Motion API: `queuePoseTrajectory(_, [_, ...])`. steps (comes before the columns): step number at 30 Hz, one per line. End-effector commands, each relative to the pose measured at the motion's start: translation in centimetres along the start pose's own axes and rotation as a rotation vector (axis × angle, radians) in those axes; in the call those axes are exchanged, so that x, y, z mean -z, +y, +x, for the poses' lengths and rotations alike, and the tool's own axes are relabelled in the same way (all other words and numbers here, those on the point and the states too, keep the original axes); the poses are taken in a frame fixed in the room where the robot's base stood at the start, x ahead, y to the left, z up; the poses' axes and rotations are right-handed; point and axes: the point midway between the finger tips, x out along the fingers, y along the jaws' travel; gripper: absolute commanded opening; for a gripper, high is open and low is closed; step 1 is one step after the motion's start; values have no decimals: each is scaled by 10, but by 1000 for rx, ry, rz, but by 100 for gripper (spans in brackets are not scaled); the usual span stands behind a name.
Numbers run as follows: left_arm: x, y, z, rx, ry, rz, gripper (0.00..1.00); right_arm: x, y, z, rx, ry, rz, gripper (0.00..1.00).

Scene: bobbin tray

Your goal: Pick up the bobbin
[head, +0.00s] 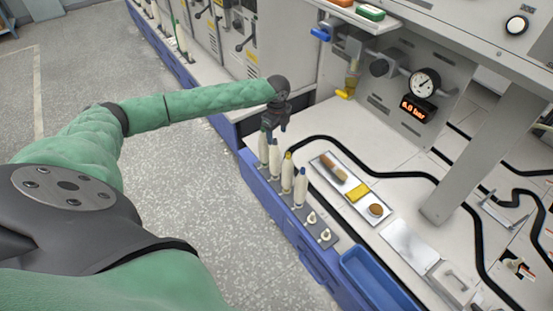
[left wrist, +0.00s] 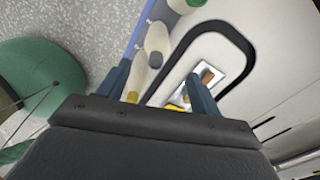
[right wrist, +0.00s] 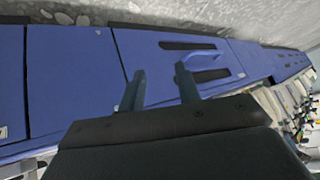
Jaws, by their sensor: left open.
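Several cream bobbins stand upright in a row on a dark peg rack (head: 318,227) along the blue bench edge. My left gripper (head: 276,131) is at the far end of the row, just above the bobbins. In the left wrist view its fingers (left wrist: 160,86) are open, with bobbins (left wrist: 156,40) showing beyond and between them; I see none gripped. My right gripper (right wrist: 160,88) is open and empty before blue panels.
Two short empty pegs (head: 312,218) are at the rack's near end. A blue bin (head: 372,280) lies nearer, and a tray (head: 335,172) with small items lies to the right. A black cable (head: 385,177) crosses the bench. A grey post (head: 455,180) stands at right.

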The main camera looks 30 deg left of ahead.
Motion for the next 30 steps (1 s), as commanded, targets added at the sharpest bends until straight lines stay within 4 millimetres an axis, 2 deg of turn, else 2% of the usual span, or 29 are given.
queuePoseTrajectory(3, [0, 0, 12, 0, 0, -2, 65, -1, 0, 1, 0, -1, 0, 33])
queuePoseTrajectory(11, [-2, 2, 30, 0, -1, -3, 65, -2, 0, 1, 0, -1, 0, 33])
queuePoseTrajectory(19, [-3, 5, 66, -2, -1, -3, 65, -2, 0, 2, 0, -1, 1, 33])
queuePoseTrajectory(27, [-4, 5, 72, 1, -1, -3, 65, -2, 0, 2, 1, 0, 1, 33])
queuePoseTrajectory(28, [-4, 5, 72, 1, -1, -3, 63, -2, -1, 2, 1, 0, 1, 33])
queuePoseTrajectory(30, [-4, 5, 72, 0, -1, -3, 49, -2, 0, 2, 1, 0, 1, 33])
